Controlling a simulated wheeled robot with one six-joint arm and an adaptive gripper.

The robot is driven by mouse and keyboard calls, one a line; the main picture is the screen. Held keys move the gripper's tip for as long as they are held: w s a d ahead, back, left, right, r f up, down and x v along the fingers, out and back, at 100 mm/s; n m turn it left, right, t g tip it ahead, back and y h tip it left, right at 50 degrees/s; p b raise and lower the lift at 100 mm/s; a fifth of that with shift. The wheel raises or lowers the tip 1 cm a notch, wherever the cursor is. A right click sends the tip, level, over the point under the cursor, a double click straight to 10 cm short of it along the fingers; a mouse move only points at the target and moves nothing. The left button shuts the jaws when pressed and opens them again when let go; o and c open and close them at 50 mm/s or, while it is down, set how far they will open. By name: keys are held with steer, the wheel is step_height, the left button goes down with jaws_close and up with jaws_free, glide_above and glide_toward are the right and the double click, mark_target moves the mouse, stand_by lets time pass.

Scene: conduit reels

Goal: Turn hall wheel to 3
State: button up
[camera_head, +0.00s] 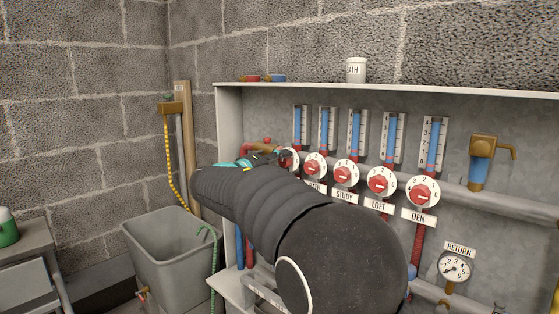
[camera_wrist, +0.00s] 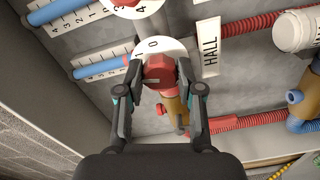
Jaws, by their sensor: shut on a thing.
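The hall wheel is a red knob (camera_wrist: 160,72) on a white dial plate (camera_wrist: 172,47) in the wrist view. The plate shows 0 and 1 at its upper side; the rest of its numbers are hidden. The HALL label (camera_wrist: 209,47) sits right of it. My gripper (camera_wrist: 160,84) is shut on the red knob, one finger on each side. In the head view my arm covers most of my gripper, and only the edge of the leftmost dial (camera_head: 291,157) shows.
More wheels stand in a row to the right, including DEN (camera_head: 423,190). Upright gauges (camera_head: 356,132) with blue and red columns stand above them. A return dial (camera_head: 455,266) is low on the right. A grey tub (camera_head: 171,247) stands left of the panel.

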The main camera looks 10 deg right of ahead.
steer(key=n+p, duration=0.2)
steer(key=n, duration=0.1)
steer(key=n+p, duration=0.2)
steer(key=n, duration=0.1)
steer(key=shift+d+r, duration=0.2)
steer(key=n+p, duration=0.3)
steer(key=n, duration=0.1)
steer(key=shift+n, duration=0.3)
steer(key=shift+f+n+p, duration=0.1)
steer(key=shift+n+p, duration=0.3)
steer(key=shift+f, duration=0.1)
steer(key=o, duration=1.2)
steer(key=shift+d, duration=0.1)
steer(key=shift+c, duration=0.2)
steer(key=shift+a, duration=0.25)
